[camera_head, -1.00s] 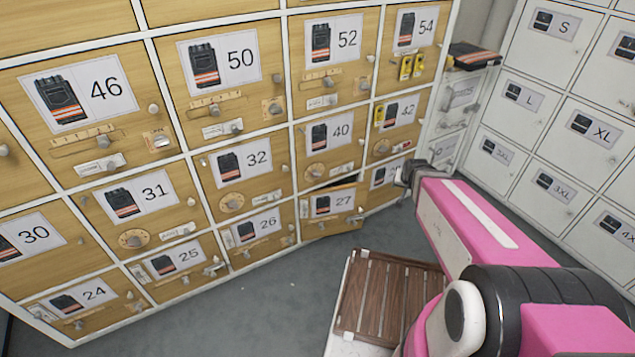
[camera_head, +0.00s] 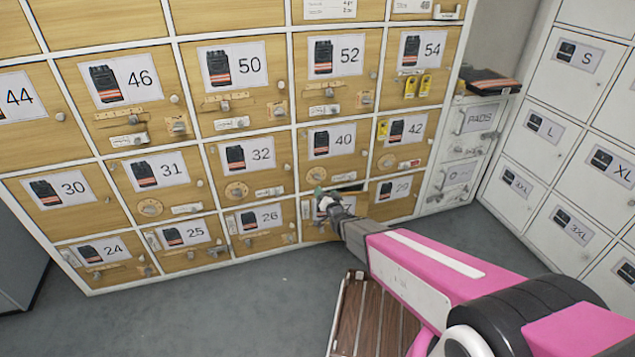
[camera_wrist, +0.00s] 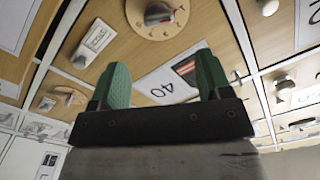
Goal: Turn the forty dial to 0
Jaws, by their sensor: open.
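The forty dial (camera_head: 317,173) is a round wooden disc with a grey knob at the lower left of the wooden door labelled 40 (camera_head: 338,138). In the wrist view, the dial (camera_wrist: 157,17) is at the top, with the upside-down 40 label (camera_wrist: 172,80) below it. My gripper (camera_wrist: 158,76) has two green fingers, open and apart with nothing between them; the label shows through the gap. In the head view, my gripper (camera_head: 322,196) is just below the dial, in front of door 27. The dial's exact setting is too small to read.
Door 27 is partly hidden by my gripper, with a dark gap (camera_head: 350,188) along its top. A slatted wooden bench (camera_head: 372,318) stands on the floor below my arm. White lockers (camera_head: 560,140) line the right. The grey floor (camera_head: 220,310) at left is clear.

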